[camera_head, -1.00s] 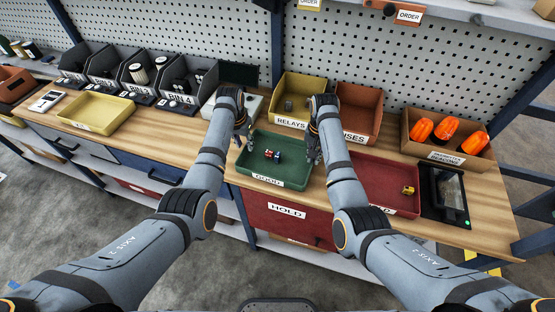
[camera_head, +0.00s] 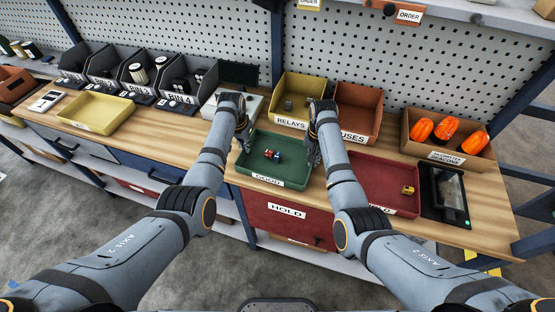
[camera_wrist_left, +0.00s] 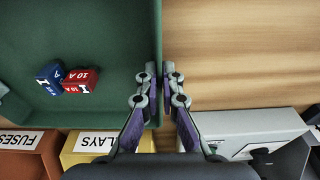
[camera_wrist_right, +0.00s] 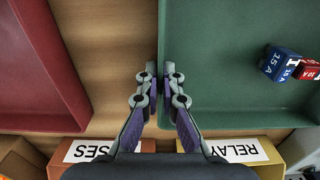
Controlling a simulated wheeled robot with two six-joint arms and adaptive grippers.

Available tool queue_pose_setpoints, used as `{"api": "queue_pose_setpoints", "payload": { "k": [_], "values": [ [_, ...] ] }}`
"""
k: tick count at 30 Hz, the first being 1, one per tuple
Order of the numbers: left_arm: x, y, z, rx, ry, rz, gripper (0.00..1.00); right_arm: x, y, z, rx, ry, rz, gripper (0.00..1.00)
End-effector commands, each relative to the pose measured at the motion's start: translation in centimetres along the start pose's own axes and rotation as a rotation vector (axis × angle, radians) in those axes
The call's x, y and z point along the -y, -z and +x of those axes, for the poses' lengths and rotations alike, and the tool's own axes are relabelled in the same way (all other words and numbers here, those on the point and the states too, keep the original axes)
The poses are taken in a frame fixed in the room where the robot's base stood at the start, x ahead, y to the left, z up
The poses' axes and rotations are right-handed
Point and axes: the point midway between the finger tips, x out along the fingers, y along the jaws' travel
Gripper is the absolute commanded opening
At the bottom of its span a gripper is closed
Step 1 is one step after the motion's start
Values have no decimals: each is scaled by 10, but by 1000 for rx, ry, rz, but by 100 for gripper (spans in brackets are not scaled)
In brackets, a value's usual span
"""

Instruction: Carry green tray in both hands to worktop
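The green tray (camera_head: 290,180) sits level on the wooden worktop at centre, its front label partly readable. A red fuse block and a blue fuse block (camera_head: 273,155) lie in it. My left gripper (camera_head: 244,142) is at the tray's left wall; in the left wrist view its fingertips (camera_wrist_left: 159,72) are close together on both sides of the wall. My right gripper (camera_head: 313,155) is at the right wall; in the right wrist view its fingertips (camera_wrist_right: 163,72) likewise close on the wall. I cannot tell any gap under the tray.
A red tray (camera_head: 372,168) with a yellow block stands close on the right. Relays (camera_head: 291,122) and fuses (camera_head: 372,105) bins stand behind. A yellow tray (camera_head: 110,101) is at left, with bare worktop (camera_head: 170,140) between it and the green tray.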

Motion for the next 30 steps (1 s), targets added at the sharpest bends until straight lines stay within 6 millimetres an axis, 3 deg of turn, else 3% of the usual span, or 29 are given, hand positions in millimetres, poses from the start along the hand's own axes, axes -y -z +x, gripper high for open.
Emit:
{"api": "queue_pose_setpoints", "payload": {
  "k": [8, 18, 30],
  "values": [
    [0, 2, -9, -1, 1, 0, 0, 0, 0, -9, -1, 1, 0, 0],
    [0, 8, -50, 0, 0, 0, 0, 0, 0, -51, 0, 0, 0, 0],
    [0, 8, -50, 0, 0, 0, 0, 0, 0, -50, 0, 0, 0, 0]
  ]
}}
